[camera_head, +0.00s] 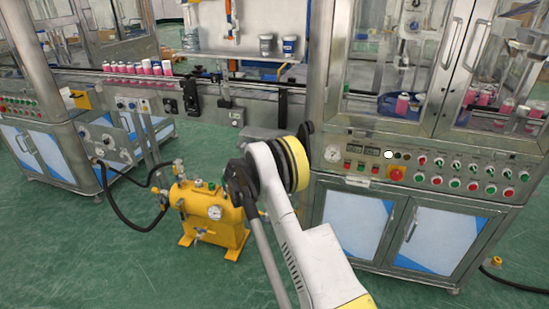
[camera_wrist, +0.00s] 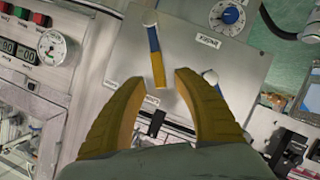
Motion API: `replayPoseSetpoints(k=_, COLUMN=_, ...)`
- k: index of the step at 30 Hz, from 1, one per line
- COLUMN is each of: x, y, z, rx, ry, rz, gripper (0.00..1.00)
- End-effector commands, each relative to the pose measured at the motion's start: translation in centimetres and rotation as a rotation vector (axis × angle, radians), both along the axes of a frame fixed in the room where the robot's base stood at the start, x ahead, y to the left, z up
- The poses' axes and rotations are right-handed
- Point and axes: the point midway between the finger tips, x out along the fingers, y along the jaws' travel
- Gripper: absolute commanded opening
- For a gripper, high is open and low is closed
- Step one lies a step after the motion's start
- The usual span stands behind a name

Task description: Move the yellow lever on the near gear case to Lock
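In the wrist view a grey gear case panel (camera_wrist: 190,58) faces me. On it is a narrow lever (camera_wrist: 156,58), part yellow and part blue, with a pale end at the top. The labels on the panel are too small to read surely. In the head view my own arm hides my gripper and the lever.
A blue dial (camera_wrist: 228,15) is at the panel's upper right. A pressure gauge (camera_wrist: 52,43) is on the machine at left. In the head view a yellow pump unit (camera_head: 211,226) with hoses stands left of my arm. A steel cabinet (camera_head: 357,210) stands to the right. Green floor is clear in front.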

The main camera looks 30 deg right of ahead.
Motion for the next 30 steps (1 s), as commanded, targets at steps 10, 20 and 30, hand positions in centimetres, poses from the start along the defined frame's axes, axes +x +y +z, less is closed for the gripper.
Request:
replayPoseSetpoints(k=10, x=-3.2, y=5.9, z=2.3, rx=0.001, ry=0.0, rz=0.001, gripper=0.37)
replayPoseSetpoints(k=20, x=-3.8, y=7.0, z=2.8, rx=0.0, ry=-0.001, rz=0.0, gripper=0.37)
replayPoseSetpoints(k=30, x=-3.8, y=6.9, z=2.7, rx=0.0, ry=0.0, rz=0.0, gripper=0.37)
